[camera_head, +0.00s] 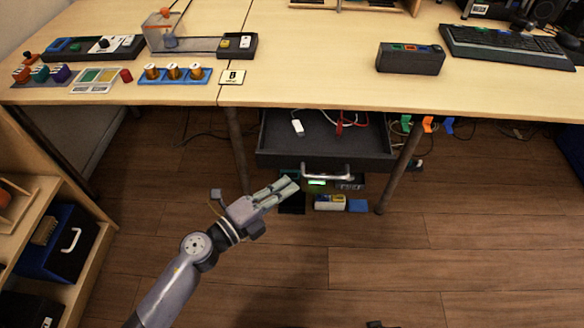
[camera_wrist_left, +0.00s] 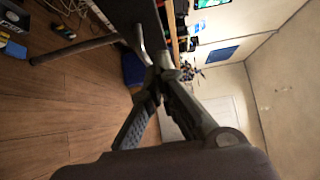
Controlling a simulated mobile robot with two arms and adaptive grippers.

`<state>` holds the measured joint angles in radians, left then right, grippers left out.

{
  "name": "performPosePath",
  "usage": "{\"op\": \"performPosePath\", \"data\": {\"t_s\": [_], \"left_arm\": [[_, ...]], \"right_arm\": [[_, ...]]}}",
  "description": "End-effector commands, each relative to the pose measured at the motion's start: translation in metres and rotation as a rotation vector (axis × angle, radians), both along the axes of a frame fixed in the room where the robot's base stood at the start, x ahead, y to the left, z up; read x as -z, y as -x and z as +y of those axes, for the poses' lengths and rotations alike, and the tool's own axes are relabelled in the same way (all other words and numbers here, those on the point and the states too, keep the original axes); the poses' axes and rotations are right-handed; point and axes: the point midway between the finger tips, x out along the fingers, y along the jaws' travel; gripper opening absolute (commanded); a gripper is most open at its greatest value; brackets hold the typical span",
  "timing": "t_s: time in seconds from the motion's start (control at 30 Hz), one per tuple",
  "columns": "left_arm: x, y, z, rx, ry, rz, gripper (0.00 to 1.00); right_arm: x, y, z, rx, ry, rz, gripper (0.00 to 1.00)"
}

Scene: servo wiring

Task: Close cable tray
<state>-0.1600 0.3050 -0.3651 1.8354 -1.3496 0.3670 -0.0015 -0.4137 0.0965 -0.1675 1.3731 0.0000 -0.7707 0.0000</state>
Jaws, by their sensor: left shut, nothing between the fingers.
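The cable tray (camera_head: 323,160) is a dark drawer under the desk, pulled out, with a white plug and red and white cables in it. Its silver handle (camera_head: 328,176) is on the front panel. My left gripper (camera_head: 294,186) is shut and empty, just left of the handle in the head view; contact cannot be told. In the left wrist view the closed fingertips (camera_wrist_left: 160,74) are close to a pale curved bar that looks like the handle (camera_wrist_left: 141,45), beside the dark tray front (camera_wrist_left: 122,12). My right gripper is not in view.
The desk (camera_head: 310,85) holds a keyboard (camera_head: 505,46), a dark box (camera_head: 410,58) and several small part holders. Its dark legs flank the tray. Small boxes (camera_head: 330,202) lie on the floor below the tray. A wooden shelf (camera_head: 85,275) stands at the left. The floor at the right front is clear.

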Motion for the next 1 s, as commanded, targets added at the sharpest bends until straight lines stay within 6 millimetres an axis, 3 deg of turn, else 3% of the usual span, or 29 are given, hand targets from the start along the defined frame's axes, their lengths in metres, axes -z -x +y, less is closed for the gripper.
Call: {"op": "performPosePath", "data": {"t_s": [0.1, 0.33, 1.0], "left_arm": [[-0.002, -0.018, -0.018, 0.000, 0.003, -0.001, 0.00], [0.001, -0.049, -0.016, -0.001, 0.001, 0.000, 0.00], [0.001, -0.065, -0.016, -0.002, 0.001, 0.001, 0.00]], "right_arm": [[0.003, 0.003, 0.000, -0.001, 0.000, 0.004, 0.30], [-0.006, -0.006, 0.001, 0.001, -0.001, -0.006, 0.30], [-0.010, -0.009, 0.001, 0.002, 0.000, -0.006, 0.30]]}}
